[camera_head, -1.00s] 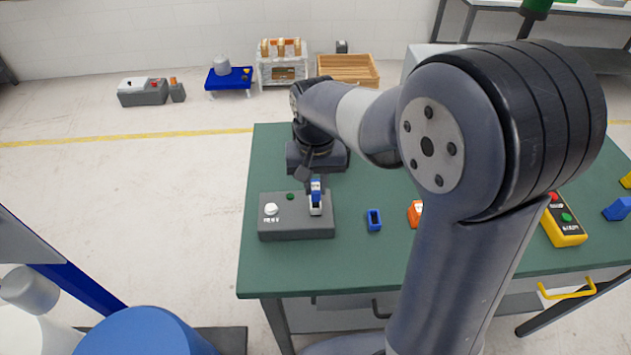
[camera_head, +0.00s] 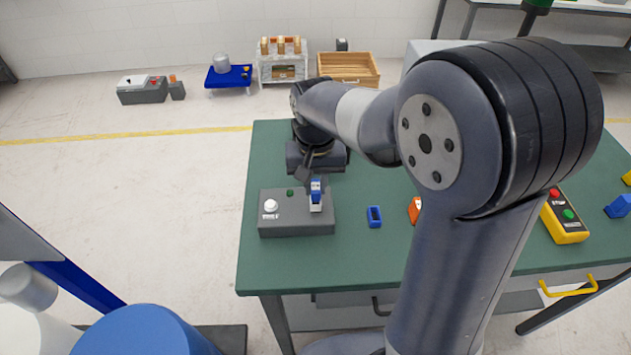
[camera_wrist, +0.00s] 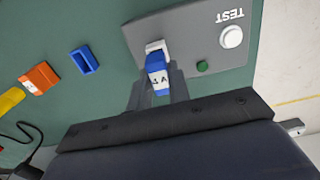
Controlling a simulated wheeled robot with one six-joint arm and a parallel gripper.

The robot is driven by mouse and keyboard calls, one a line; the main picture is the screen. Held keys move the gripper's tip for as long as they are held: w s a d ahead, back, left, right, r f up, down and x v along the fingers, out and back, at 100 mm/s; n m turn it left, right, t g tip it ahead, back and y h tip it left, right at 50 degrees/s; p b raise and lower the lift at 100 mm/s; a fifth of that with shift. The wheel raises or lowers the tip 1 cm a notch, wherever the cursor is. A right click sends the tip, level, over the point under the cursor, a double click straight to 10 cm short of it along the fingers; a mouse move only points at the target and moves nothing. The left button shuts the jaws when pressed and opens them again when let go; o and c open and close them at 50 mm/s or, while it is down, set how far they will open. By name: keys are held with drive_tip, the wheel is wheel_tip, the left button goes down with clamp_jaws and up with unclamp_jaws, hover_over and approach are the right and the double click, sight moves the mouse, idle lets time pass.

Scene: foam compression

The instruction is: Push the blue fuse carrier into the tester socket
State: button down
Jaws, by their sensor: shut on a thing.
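The blue fuse carrier (camera_head: 315,187) is upright at the white socket (camera_head: 316,208) on the right part of the grey tester (camera_head: 296,227). In the wrist view the carrier (camera_wrist: 158,76) shows dark lettering, and the white socket (camera_wrist: 156,47) shows at its far end. The carrier lines up with the socket and appears to touch it; how deep it sits I cannot tell. My gripper (camera_wrist: 158,92) is shut on the carrier, with a finger on each side. In the head view my gripper (camera_head: 313,180) is small and partly hidden by my wrist.
The tester has a white TEST button (camera_wrist: 231,37) and a green lamp (camera_wrist: 202,66). A blue holder (camera_head: 375,217) and an orange block (camera_head: 415,210) lie to its right on the green table (camera_head: 350,262). A yellow control box (camera_head: 565,219) stands farther right.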

sight(315, 186)
drive_tip(key=shift+f+b, duration=0.4)
drive_tip(key=shift+f, duration=0.25)
drive_tip(key=c, duration=1.3)
unclamp_jaws()
drive_tip(key=shift+o, duration=0.2)
drive_tip(key=shift+r, duration=0.15)
drive_tip(key=shift+r+p, duration=2.65)
drive_tip(key=shift+r, duration=0.3)
wheel_tip(315, 186, up, 11)
drive_tip(key=shift+f+b, duration=0.15)
drive_tip(key=shift+b, duration=0.3)
